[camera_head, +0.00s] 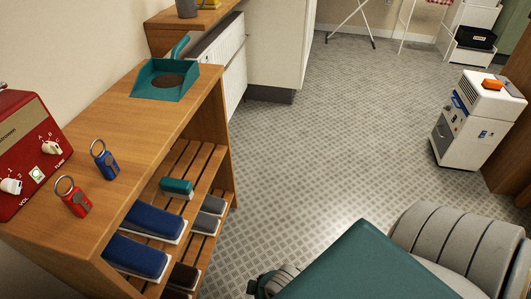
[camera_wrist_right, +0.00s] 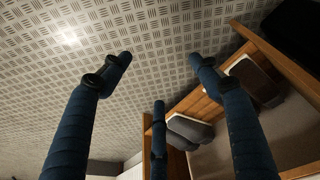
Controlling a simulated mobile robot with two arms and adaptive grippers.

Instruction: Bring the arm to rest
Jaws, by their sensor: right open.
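Beyond the fingers are the patterned floor (camera_wrist_right: 50,35) and the slatted shelves of the wooden bench (camera_wrist_right: 262,50), at the right of that view. In the head view, a teal and grey ribbed part of my right arm fills the bottom right, over the floor and to the right of the wooden bench (camera_head: 120,108). Its far end is mostly cut off by the bottom edge. My left gripper is not in view.
On the bench are a red radio (camera_head: 30,150), a blue key fob (camera_head: 106,163), a red key fob (camera_head: 75,200) and a teal dustpan (camera_head: 165,80). Brushes (camera_head: 135,255) lie on its shelves. A white wheeled unit (camera_head: 475,118) stands right. The middle floor is clear.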

